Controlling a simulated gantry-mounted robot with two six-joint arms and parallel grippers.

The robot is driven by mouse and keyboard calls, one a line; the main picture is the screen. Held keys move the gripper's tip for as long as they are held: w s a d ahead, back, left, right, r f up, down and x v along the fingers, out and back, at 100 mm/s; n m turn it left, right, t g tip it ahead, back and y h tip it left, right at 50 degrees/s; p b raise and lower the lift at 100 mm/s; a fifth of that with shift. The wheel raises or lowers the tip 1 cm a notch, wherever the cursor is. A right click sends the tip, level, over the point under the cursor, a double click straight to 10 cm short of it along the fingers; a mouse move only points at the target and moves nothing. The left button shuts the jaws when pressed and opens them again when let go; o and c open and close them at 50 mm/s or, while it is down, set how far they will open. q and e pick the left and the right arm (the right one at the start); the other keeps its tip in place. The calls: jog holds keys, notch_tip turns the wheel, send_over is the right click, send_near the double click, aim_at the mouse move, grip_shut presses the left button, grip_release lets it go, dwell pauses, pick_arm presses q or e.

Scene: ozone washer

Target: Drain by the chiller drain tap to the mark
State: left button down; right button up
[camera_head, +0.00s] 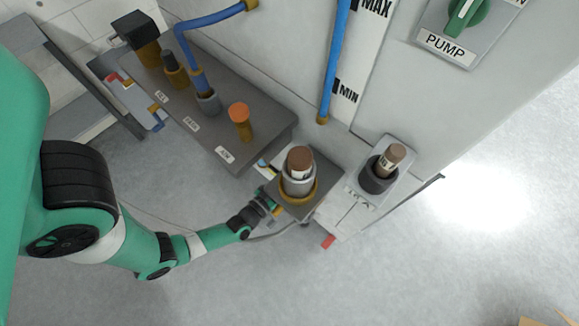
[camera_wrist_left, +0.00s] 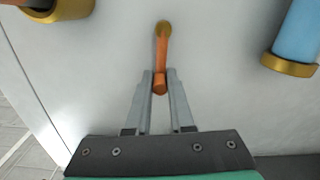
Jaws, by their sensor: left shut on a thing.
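The drain tap shows in the left wrist view as an orange lever (camera_wrist_left: 161,62) with a brass pivot, on a pale panel. My left gripper (camera_wrist_left: 160,84) is shut on the lever's near end. In the head view my left gripper (camera_head: 268,203) is low beside the machine, at the left edge of a small dark shelf, which largely hides the tap. The blue sight tube (camera_head: 334,62) runs beside a white scale (camera_head: 361,60) with MAX above and MIN below. Blue fills the tube's visible length; its top is out of frame. My right gripper is not in view.
The dark shelf (camera_head: 322,170) carries a brown-capped bottle in a brass-ringed holder (camera_head: 298,180). A grey bench (camera_head: 212,118) with fittings and a blue hose stands left. A second brown-topped holder (camera_head: 382,170) and a green PUMP knob (camera_head: 467,14) are right. Floor in front is clear.

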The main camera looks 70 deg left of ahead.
pick_arm(q)
jog(key=shift+d, duration=0.1)
jog(key=shift+w+d+f+m+p, duration=0.35)
jog(key=shift+d+m, duration=0.2)
jog(key=shift+m, duration=1.1)
jog(key=shift+w+d+f+m+p, duration=0.35)
jog(key=shift+d+m, duration=0.25)
jog(key=shift+m, duration=1)
jog(key=shift+w+d+f+m+p, duration=0.35)
jog(key=shift+d+m, duration=0.2)
jog(key=shift+m, duration=1.1)
jog(key=c, duration=0.8)
grip_release()
